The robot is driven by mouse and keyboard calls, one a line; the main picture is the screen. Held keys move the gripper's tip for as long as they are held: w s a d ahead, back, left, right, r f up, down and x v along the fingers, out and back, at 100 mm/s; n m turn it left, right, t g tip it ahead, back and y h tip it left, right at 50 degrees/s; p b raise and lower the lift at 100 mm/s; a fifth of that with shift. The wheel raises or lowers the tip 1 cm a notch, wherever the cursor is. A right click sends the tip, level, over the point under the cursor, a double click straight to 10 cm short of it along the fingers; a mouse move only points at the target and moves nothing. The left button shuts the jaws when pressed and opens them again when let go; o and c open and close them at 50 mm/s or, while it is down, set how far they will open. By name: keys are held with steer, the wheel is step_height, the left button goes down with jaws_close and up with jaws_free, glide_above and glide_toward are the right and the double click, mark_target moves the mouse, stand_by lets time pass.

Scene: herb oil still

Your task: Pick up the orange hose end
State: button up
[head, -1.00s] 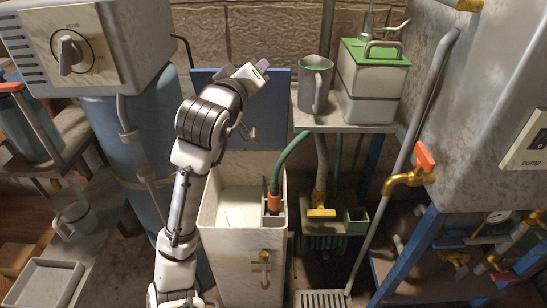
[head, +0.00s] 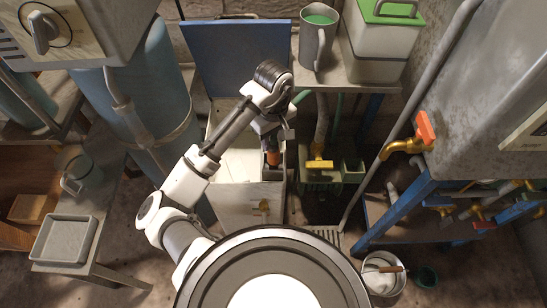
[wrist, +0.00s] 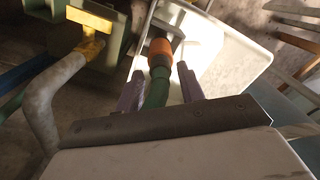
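The orange hose end (head: 272,158) sits in the narrow side compartment at the right of the white open bin (head: 235,166). In the wrist view the orange hose end (wrist: 160,52) shows clearly, with its green hose (wrist: 157,92) running back toward my gripper. My gripper (wrist: 158,82) is open, its two purple fingers apart with the green hose seen between them. The orange part lies just beyond the fingertips in that view. I cannot tell the exact depth between fingers and hose. In the head view my wrist hides the hose above the orange end and my fingers.
A blue panel (head: 236,55) stands behind the bin. A grey mug (head: 316,42) and a green-lidded container (head: 378,45) stand on the shelf behind right. A yellow-handled hose fitting (head: 320,165) is right of the bin. A grey pipe (head: 408,118) slants farther right.

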mark_target(273, 149)
step_height(273, 149, down, 6)
steer(key=shift+s+f+b, duration=0.1)
steer(key=shift+b, duration=0.7)
steer(key=shift+f, duration=0.9)
steer(key=c, duration=0.8)
steer(key=shift+o, duration=0.2)
steer(key=shift+r, duration=0.1)
